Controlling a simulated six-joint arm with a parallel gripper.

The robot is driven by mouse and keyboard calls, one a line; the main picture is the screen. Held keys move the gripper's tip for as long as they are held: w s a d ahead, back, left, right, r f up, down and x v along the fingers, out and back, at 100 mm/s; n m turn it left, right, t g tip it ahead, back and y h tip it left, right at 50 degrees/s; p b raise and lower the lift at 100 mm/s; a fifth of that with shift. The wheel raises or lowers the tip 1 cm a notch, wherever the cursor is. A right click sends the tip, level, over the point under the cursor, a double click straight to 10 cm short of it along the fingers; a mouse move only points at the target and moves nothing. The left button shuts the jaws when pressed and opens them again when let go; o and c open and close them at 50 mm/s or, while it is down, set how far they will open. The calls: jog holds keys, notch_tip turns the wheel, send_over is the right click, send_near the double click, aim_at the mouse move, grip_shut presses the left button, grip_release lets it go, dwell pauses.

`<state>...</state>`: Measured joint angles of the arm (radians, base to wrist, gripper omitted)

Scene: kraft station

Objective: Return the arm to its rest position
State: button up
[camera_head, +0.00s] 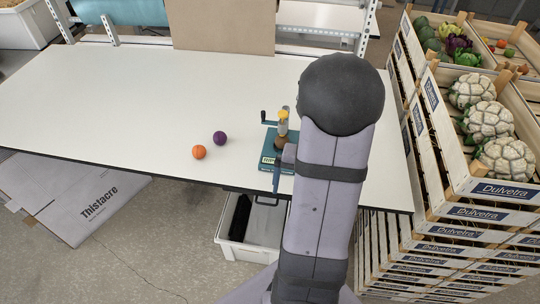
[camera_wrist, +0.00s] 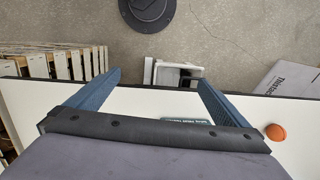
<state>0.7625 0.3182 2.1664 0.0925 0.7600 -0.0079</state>
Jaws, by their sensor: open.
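In the wrist view my gripper (camera_wrist: 160,78) is open, its two blue fingers wide apart with nothing between them. It is over the table's front edge, and the floor shows beyond the fingertips. In the head view my arm rises from the bottom to a dark rounded joint above the right part of the table. The gripper is mostly hidden behind the arm there; a bluish part shows at the arm's left side, by a teal device.
The white table (camera_head: 110,95) holds an orange ball (camera_head: 199,152), a purple ball (camera_head: 220,138) and the teal device (camera_head: 269,158) with a crank and yellow top, partly behind my arm. Vegetable crates (camera_head: 462,190) stand right. A grey bin (camera_head: 232,240) and flattened cardboard (camera_head: 75,195) lie below.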

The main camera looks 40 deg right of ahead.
jog(key=w+d+r+m+t, duration=0.15)
jog(key=w+d, duration=0.25)
jog(key=d, duration=0.4)
jog(key=w+r+n+t+y, duration=0.1)
jog(key=w+r+n+t, duration=0.1)
jog(key=w+r, duration=0.6)
notch_tip(320, 180, up, 2)
jog(key=shift+w+r+y, duration=0.15)
jog(key=shift+w+y, duration=0.05)
jog(key=shift+y, duration=0.2)
jog(key=shift+a, duration=0.1)
jog(key=b+x, duration=0.8)
jog(key=x, duration=0.2)
jog(key=shift+r, duration=0.2)
